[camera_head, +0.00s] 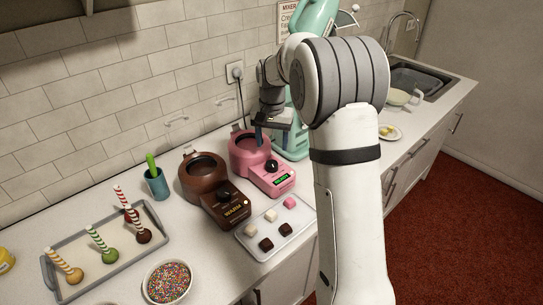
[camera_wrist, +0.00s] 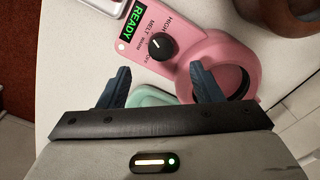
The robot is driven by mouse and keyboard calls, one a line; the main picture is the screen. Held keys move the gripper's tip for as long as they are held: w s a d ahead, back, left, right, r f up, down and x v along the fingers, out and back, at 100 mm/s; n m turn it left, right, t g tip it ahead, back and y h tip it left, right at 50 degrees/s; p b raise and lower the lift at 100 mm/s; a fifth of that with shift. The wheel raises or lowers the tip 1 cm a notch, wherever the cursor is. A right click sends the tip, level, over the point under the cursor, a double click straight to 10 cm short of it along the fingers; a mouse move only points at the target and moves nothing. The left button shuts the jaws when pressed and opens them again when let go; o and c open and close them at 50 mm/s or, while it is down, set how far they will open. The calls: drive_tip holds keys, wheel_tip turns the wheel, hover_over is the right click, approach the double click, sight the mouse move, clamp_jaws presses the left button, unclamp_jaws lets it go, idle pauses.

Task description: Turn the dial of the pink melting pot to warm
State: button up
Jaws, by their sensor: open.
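The pink melting pot (camera_head: 268,176) stands on the counter, with a round well at the back and a control panel in front. Its black dial (camera_head: 271,165) sits on the panel and shows larger in the wrist view (camera_wrist: 161,47). The panel is marked HIGH, MELT, WARM and OFF, and a green display (camera_wrist: 133,20) reads READY. I cannot tell exactly which mark the dial's white pointer line meets. My gripper (camera_wrist: 160,82) is open and empty, its two dark blue fingers apart. The dial is ahead of the gap between the fingertips, untouched. In the head view my gripper (camera_head: 268,136) is beside the pink pot's well.
A brown melting pot (camera_head: 226,210) with a WARM display stands left of the pink one. A tray of small cubes (camera_head: 249,242) lies in front. A mint mixer (camera_head: 298,146) stands behind my arm. A cake-pop tray (camera_head: 70,292) and sprinkle bowl (camera_head: 147,287) are at the left.

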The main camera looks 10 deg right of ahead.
sight(272, 164)
drive_tip(key=shift+w+f+p, duration=0.2)
drive_tip(key=shift+f+p, duration=0.45)
drive_tip(key=shift+f, duration=3.35)
drive_tip(key=shift+c, duration=0.3)
drive_tip(key=c, duration=0.9)
